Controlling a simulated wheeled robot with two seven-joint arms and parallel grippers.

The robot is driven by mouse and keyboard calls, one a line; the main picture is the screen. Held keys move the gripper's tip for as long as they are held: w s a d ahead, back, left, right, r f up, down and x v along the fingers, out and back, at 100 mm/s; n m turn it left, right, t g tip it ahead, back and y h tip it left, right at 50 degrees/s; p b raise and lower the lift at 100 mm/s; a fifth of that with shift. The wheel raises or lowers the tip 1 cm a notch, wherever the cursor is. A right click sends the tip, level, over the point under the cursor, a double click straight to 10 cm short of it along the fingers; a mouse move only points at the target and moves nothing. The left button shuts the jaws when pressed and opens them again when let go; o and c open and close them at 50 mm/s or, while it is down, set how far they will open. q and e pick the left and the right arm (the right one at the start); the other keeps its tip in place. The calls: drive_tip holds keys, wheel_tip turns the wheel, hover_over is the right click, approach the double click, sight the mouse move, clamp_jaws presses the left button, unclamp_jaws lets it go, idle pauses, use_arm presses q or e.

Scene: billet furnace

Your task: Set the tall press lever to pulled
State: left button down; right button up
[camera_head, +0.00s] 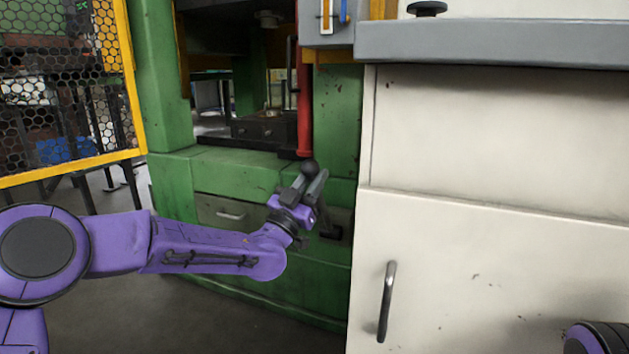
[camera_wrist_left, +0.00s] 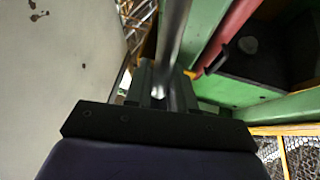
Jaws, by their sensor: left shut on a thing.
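The tall press lever (camera_head: 309,165) stands at the front of the green press, with its dark round knob showing just above my left gripper. Its lower part is mostly hidden by my fingers and wrist in the head view. My left gripper (camera_head: 306,186) is shut on the lever near its top. In the left wrist view the lever's grey metal rod (camera_wrist_left: 172,32) runs between the fingers (camera_wrist_left: 160,84). I cannot tell the lever's exact tilt. My right gripper is out of view.
The green press (camera_head: 337,120) has a red vertical pipe (camera_head: 304,110) just behind the lever. A white cabinet (camera_head: 490,270) with a metal handle (camera_head: 387,300) stands close on the right. A yellow-framed mesh guard (camera_head: 60,90) is at the left. Floor shows below my left arm.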

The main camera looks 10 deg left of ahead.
use_arm(q)
drive_tip(key=shift+s+f, duration=0.1)
drive_tip(key=shift+f, duration=0.2)
drive_tip(key=c, duration=1.2)
unclamp_jaws()
drive_tip(key=shift+o, duration=0.4)
drive_tip(key=shift+r, duration=0.15)
drive_tip(key=shift+s, duration=0.15)
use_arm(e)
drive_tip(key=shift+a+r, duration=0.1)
use_arm(q)
drive_tip(key=p+v, duration=0.1)
drive_tip(key=v, duration=0.9)
drive_tip(key=shift+f+p, duration=0.2)
drive_tip(key=shift+p, duration=0.15)
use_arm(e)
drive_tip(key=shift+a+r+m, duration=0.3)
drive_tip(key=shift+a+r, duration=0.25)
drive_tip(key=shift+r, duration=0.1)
use_arm(q)
drive_tip(key=shift+s+a, duration=0.1)
